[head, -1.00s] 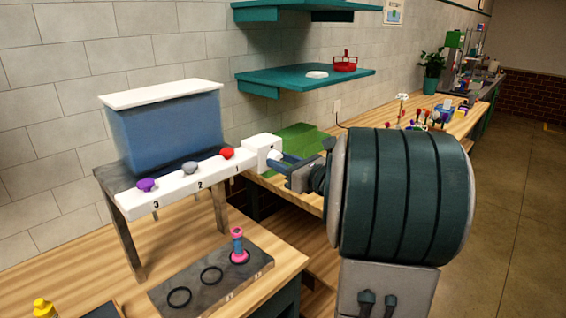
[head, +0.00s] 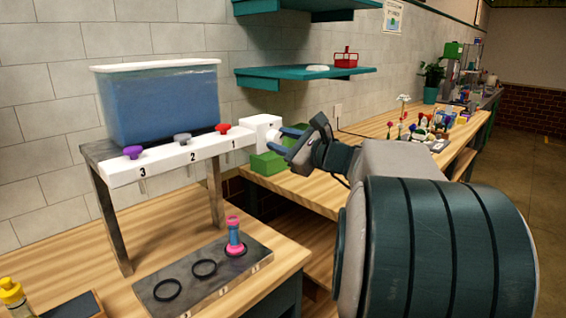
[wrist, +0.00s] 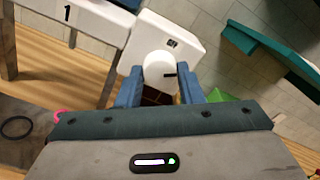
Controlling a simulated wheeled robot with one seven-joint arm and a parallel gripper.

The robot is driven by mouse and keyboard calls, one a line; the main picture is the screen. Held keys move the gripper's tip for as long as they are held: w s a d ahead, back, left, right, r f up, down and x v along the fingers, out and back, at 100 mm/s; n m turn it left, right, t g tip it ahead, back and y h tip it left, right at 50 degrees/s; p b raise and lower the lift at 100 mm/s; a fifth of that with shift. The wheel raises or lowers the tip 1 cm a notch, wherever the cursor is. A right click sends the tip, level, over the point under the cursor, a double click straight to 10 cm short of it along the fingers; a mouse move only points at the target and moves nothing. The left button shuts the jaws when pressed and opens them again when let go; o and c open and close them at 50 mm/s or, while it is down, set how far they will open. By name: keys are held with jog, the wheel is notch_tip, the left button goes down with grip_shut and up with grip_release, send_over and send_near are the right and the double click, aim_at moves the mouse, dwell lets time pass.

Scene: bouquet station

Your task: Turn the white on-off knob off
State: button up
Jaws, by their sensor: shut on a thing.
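The white on-off knob (wrist: 160,66) is a round white dial with a dark mark on its right side, on the end face of a white box (wrist: 171,37) in the wrist view. In the head view the box (head: 261,131) sits at the right end of the white numbered bar. My gripper (wrist: 159,88) has its blue fingers on both sides of the knob and is shut on it. In the head view my gripper (head: 283,142) reaches the box from the right, and the fingers partly hide the knob.
A blue-filled tank (head: 160,105) stands on a stand above the bar with purple, grey and red knobs. A pink and blue vase (head: 234,238) stands on a grey ringed plate (head: 205,284) below. A teal shelf (head: 300,78) juts from the wall. Green boxes (head: 267,164) lie behind my gripper.

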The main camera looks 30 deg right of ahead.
jog(key=n+b, duration=0.2)
jog(key=b, duration=0.1)
jog(key=n+b, duration=0.2)
jog(key=b, duration=0.1)
jog(key=n+b, duration=0.2)
jog(key=b, duration=0.1)
jog(key=shift+f+b, duration=0.3)
jog(key=shift+f, duration=0.1)
jog(key=n+b, duration=0.3)
jog(key=shift+r+b, duration=0.15)
jog(key=shift+b, duration=0.2)
jog(key=shift+r+n+b, duration=0.15)
jog(key=shift+n+b, duration=0.7)
jog(key=shift+n, duration=0.25)
jog(key=o, duration=1)
jog(key=shift+c, duration=0.2)
jog(key=shift+r, duration=0.1)
jog(key=v, duration=1.4)
jog(key=shift+w+a+p, duration=0.1)
jog(key=shift+w+p, duration=0.05)
jog(key=shift+p, duration=0.15)
